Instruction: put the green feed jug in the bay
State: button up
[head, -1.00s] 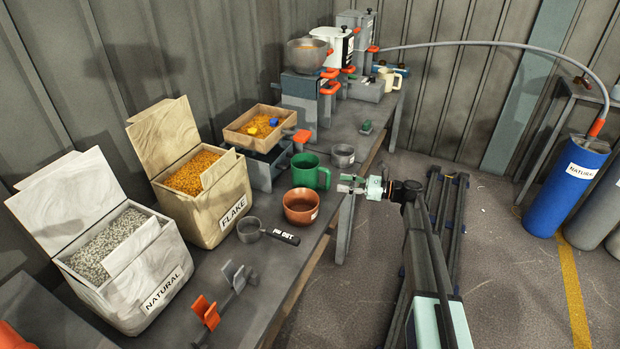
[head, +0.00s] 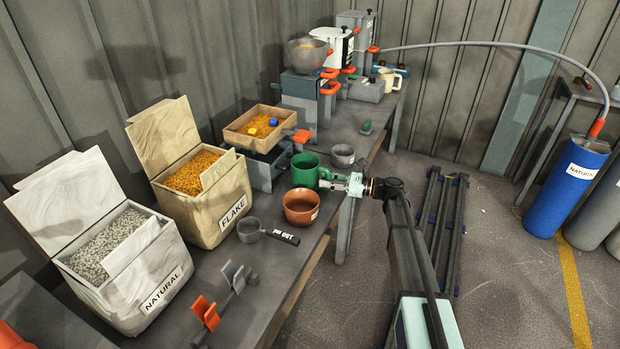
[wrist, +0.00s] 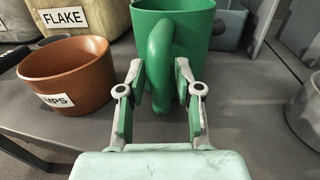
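The green feed jug (head: 304,169) stands upright on the grey bench, behind the copper-brown bowl. In the wrist view the jug (wrist: 205,25) fills the top middle, with its handle (wrist: 160,65) facing me. My gripper (head: 328,181) is at the handle. In the wrist view its fingers (wrist: 158,105) are spread either side of the handle, with gaps visible, so it is open. I cannot tell for certain which spot is the bay.
A brown bowl (head: 301,206) labelled MPS (wrist: 66,75) stands close by the jug. A small grey cup (head: 342,155) is behind it. A dark-handled scoop (head: 250,229), a FLAKE box (head: 218,212) and a tray of orange pellets on a scale (head: 262,145) are nearby.

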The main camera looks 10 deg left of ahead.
grip_shut()
jog(key=shift+r, duration=0.1)
